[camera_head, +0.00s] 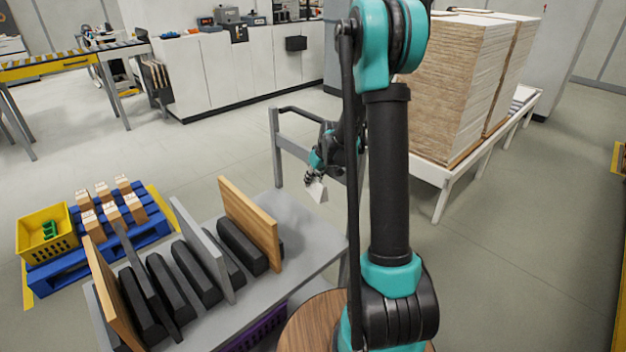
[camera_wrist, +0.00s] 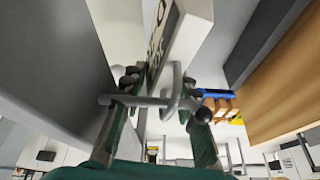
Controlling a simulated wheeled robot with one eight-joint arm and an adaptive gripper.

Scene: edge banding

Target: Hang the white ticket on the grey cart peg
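The white ticket (camera_head: 318,191) hangs below my gripper (camera_head: 312,176) in the head view, beside the grey cart's frame. In the wrist view the ticket (camera_wrist: 190,40), with dark print, fills the upper middle. Its pale loop (camera_wrist: 177,85) stands between the two fingers of my gripper (camera_wrist: 163,97). The fingers are apart, with a visible gap. A grey rod (camera_wrist: 135,100) with a rounded end, apparently the cart peg, crosses between the fingers and meets the loop. I cannot tell for certain whether the loop encircles the rod. The peg is not distinct in the head view.
The grey cart (camera_head: 315,235) carries upright boards (camera_head: 250,222) and dark slabs (camera_head: 196,272). Its handle frame (camera_head: 277,150) stands beside my gripper. A blue pallet (camera_head: 75,265) with small boxes and a yellow crate (camera_head: 35,235) is at left. Stacked panels (camera_head: 455,90) stand at right.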

